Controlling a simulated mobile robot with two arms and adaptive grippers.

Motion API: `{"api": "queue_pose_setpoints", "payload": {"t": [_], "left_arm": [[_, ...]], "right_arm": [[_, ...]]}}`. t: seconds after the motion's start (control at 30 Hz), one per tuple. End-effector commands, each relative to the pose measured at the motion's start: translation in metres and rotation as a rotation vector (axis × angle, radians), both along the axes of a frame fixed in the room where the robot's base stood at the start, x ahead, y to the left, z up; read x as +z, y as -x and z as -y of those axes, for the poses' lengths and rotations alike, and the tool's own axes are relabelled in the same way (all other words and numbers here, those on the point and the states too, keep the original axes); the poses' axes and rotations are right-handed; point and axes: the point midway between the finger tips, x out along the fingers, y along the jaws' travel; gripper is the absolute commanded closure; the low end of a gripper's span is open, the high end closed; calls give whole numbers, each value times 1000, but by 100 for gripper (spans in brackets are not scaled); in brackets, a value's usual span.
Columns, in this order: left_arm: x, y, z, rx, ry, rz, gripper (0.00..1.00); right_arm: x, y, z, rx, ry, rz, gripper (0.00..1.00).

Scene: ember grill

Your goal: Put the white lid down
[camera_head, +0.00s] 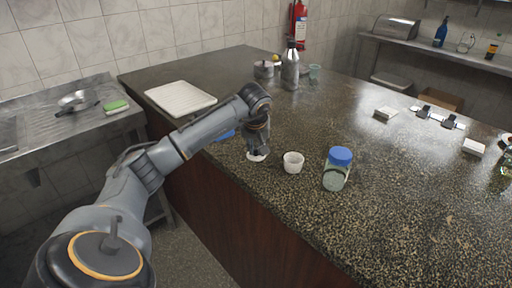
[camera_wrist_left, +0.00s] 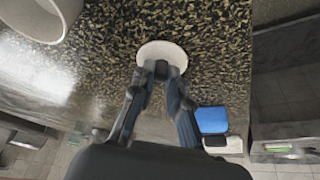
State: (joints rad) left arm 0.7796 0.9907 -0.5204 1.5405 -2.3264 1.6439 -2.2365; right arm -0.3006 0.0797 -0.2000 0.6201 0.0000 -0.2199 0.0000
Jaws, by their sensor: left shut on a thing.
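The white lid (camera_head: 256,156) is at the fingertips of my left gripper (camera_head: 258,148), at or just above the dark speckled counter (camera_head: 400,190); I cannot tell whether it touches. In the left wrist view the lid (camera_wrist_left: 162,50) is a white disc with a dark knob, and my left gripper (camera_wrist_left: 161,72) is shut on it. An open white cup (camera_head: 293,162) stands just right of the gripper; part of it shows in the left wrist view (camera_wrist_left: 42,18). My right gripper is not in view.
A jar with a blue lid (camera_head: 336,170) stands right of the cup. A blue object (camera_head: 225,135) lies behind my left arm. A white tray (camera_head: 180,98) lies at the back left. A steel bottle (camera_head: 290,68) stands farther back.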

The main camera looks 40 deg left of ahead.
Motion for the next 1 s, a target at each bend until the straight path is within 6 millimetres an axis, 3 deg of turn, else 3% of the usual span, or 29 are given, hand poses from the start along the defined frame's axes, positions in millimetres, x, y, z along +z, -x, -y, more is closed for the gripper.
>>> {"api": "queue_pose_setpoints", "payload": {"t": [0.1, 0.13, 0.2, 0.23, 0.63, 1.0], "left_arm": [[-4, 0, 0, 0, -1, 1, 100], [-3, 0, 0, 1, 0, 2, 78], [-3, 0, 0, 1, 0, 1, 64], [-3, 0, 0, 1, 0, 1, 62], [6, 1, 1, 0, -1, 2, 62], [74, 22, 19, -1, -1, 6, 62]], "right_arm": [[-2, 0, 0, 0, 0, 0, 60], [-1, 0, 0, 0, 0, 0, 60], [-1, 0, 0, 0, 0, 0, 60], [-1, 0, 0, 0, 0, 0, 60], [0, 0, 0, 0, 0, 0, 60], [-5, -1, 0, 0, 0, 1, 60]]}}
